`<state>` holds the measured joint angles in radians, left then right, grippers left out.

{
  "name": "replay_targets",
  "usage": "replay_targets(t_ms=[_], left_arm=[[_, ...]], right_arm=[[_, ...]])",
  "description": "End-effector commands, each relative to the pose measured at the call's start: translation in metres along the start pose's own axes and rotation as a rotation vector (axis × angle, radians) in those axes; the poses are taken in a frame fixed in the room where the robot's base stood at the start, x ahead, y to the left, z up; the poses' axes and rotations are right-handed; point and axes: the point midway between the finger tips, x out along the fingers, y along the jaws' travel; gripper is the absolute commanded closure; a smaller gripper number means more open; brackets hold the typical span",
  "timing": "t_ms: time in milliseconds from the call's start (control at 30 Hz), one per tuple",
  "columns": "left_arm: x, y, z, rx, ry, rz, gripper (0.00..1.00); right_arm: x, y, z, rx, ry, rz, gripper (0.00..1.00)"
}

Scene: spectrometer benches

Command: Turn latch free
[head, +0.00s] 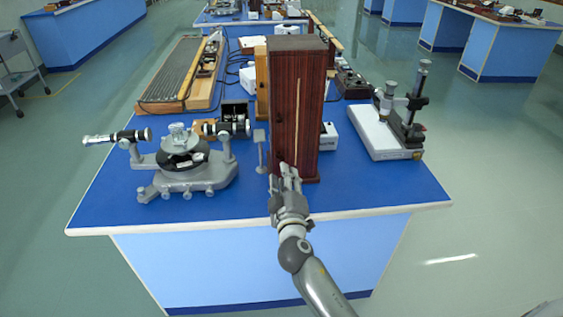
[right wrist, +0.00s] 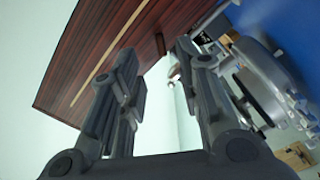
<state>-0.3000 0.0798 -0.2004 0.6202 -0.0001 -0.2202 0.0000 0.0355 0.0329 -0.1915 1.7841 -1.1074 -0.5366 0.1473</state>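A tall dark reddish-brown wooden cabinet (head: 310,95) stands upright near the front edge of the blue bench, with a pale vertical strip on its front. In the right wrist view, the striped cabinet face (right wrist: 85,60) fills the upper left. A small dark piece, perhaps the latch (right wrist: 160,44), sits at the cabinet's edge, beyond my fingertips. My right gripper (head: 288,168) is in front of the cabinet's lower left part. In the right wrist view its fingers (right wrist: 155,70) are apart with nothing between them. I cannot tell whether it touches the cabinet. My left gripper is out of view.
A grey spectrometer (head: 183,160) stands left of the cabinet on the blue bench (head: 110,195). A small grey stand (head: 260,150) is close beside the cabinet. A white instrument with a microscope (head: 380,130) stands to the right. The bench's front right is clear.

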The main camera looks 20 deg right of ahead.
Motion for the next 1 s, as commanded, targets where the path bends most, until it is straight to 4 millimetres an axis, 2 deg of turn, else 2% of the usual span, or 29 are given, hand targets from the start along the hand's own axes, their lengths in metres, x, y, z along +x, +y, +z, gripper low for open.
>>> replay_targets(t_ms=[200, 400, 600, 867, 1000], left_arm=[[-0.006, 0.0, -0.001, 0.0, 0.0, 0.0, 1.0], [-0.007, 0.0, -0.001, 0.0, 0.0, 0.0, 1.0], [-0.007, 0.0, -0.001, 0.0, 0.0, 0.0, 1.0], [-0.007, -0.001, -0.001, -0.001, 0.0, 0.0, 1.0], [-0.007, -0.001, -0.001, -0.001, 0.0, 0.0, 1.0]], right_arm=[[0.037, 0.001, -0.001, 0.0, 0.0, 0.0, 0.68], [0.058, 0.0, 0.0, 0.001, 0.0, -0.001, 0.68], [0.066, -0.001, 0.001, 0.0, 0.0, -0.001, 0.68], [0.067, -0.001, 0.001, 0.001, 0.0, -0.001, 0.68], [0.067, -0.001, 0.001, 0.001, 0.0, -0.002, 0.86]])
